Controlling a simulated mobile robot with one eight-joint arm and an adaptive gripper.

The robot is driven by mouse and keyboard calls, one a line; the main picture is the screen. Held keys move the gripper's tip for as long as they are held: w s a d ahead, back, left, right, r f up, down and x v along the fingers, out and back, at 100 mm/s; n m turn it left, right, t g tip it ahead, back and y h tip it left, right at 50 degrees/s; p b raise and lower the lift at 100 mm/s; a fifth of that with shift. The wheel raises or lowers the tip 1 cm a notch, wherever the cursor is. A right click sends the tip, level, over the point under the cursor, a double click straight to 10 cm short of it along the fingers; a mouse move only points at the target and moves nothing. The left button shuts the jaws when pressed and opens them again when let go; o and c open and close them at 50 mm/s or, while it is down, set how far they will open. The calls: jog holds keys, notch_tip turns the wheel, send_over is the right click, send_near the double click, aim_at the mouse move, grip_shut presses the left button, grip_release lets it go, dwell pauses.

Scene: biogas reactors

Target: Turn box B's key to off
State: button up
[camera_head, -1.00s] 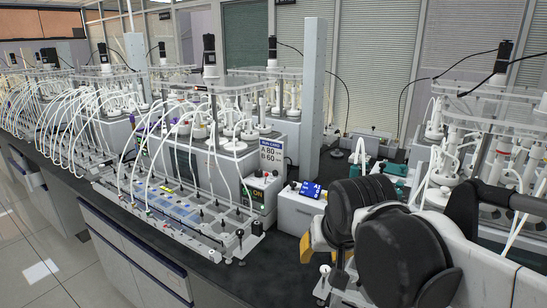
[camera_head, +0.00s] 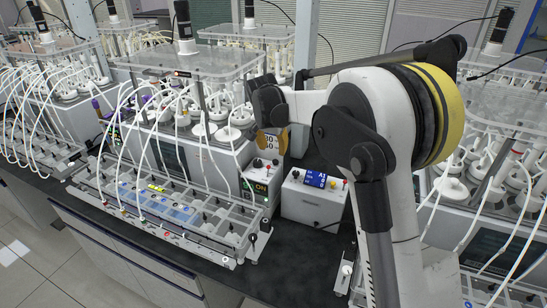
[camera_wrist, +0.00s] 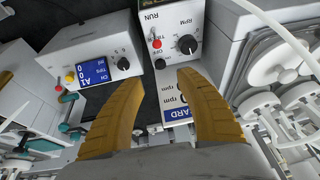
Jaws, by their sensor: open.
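The wrist view, upside down, shows the two fingers (camera_wrist: 160,78) spread apart. A white control box (camera_wrist: 178,22) past the fingertips has a black RPM dial (camera_wrist: 187,45), a red part (camera_wrist: 157,44) and a small dark knob (camera_wrist: 160,64). In the head view this box (camera_head: 256,183) shows a lit ON panel (camera_head: 261,187). I cannot read a box letter B or tell which part is the key. The gripper touches neither box.
A second white box (camera_head: 313,205) with a blue label (camera_head: 315,180) stands to the right. Reactors with white tubes (camera_head: 185,120) crowd behind and left. Dark bench top (camera_head: 285,270) is clear in front.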

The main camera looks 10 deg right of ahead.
aim_at(275, 161)
jog(key=b+x, duration=0.1)
jog(key=x, duration=0.7)
jog(key=shift+w+f+b, duration=0.15)
jog(key=shift+f+b, duration=0.15)
grip_shut()
